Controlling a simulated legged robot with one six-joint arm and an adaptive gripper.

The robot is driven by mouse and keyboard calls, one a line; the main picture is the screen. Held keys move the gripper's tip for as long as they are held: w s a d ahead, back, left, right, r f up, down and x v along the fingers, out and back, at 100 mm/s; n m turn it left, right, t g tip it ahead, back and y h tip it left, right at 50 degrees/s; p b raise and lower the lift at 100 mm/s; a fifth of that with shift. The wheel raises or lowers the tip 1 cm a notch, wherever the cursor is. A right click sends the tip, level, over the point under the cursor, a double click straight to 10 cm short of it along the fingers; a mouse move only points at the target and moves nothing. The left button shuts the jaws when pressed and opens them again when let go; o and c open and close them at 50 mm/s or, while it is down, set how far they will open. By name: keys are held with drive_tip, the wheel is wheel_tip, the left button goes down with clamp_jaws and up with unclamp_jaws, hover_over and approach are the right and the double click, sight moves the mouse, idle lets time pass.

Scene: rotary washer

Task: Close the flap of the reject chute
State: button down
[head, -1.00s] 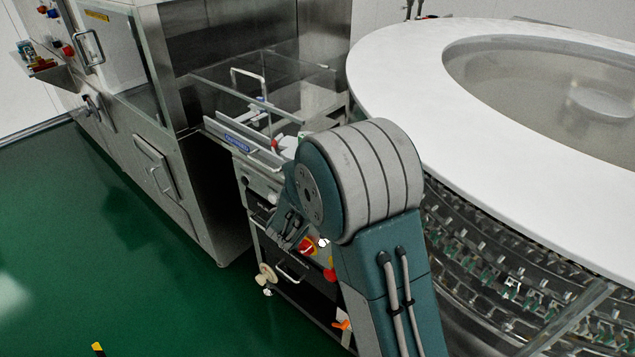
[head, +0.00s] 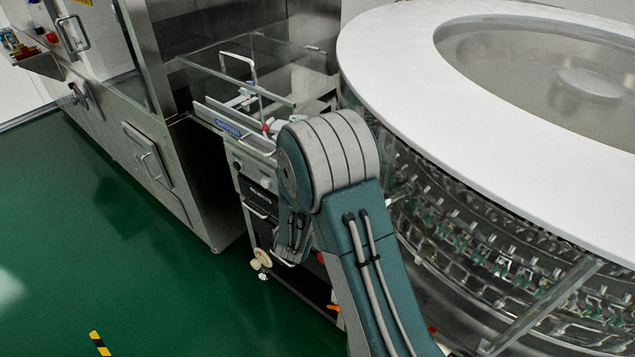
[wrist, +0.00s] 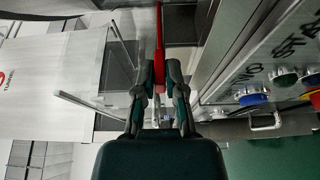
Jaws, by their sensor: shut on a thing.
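In the wrist view my gripper (wrist: 160,75) is shut on a long, thin red bar (wrist: 159,42), which runs from between the fingertips toward the top of the picture. The bar looks like a lever or handle; I cannot tell whether it belongs to the reject chute's flap. I cannot make out the flap or how far open it stands. In the head view my own arm hides the gripper and whatever it holds, in front of the steel cabinet (head: 258,190) below the small conveyor.
A clear guard (head: 270,75) stands over the conveyor with its blue label (head: 228,128). The round white-topped washer (head: 410,85) is close on the right. In the wrist view, coloured buttons (wrist: 283,76) and a metal handle (wrist: 265,123) are at right. Green floor (head: 110,220) is open at left.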

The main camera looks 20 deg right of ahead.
drive_tip(key=shift+d+f, duration=0.1)
drive_tip(key=shift+f, duration=0.15)
drive_tip(key=c, duration=0.7)
unclamp_jaws()
drive_tip(key=shift+r, duration=0.1)
drive_tip(key=shift+s+a, duration=0.2)
drive_tip(key=v, duration=1.1)
drive_tip(key=shift+s+a, duration=0.1)
drive_tip(key=shift+s, duration=0.05)
